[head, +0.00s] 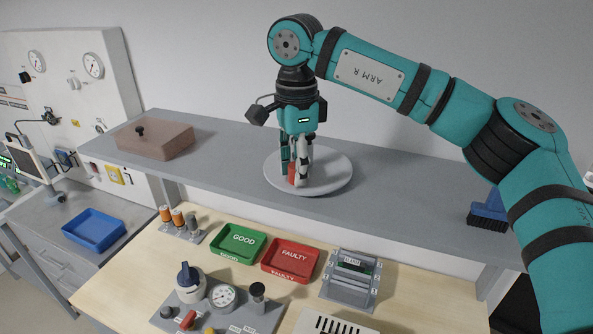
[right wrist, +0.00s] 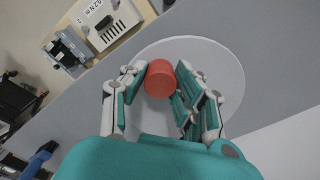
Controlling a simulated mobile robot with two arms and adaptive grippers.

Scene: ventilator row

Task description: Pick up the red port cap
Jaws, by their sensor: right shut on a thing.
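The red port cap (right wrist: 159,79) is a small round red piece over a pale round plate (head: 335,180) on the grey shelf. My right gripper (right wrist: 163,92) is shut on the cap, with its fingers on either side of it in the right wrist view. In the head view the right gripper (head: 297,176) points straight down and its fingers hide most of the cap (head: 291,180). I cannot tell whether the cap touches the plate. My left gripper is not in view.
A brownish box with a black knob (head: 155,139) stands at the shelf's left. A blue brush (head: 489,213) lies at its right. Below, the wooden bench holds a green GOOD tray (head: 238,258), a red FAULTY tray (head: 290,276) and a grey rack (head: 351,294).

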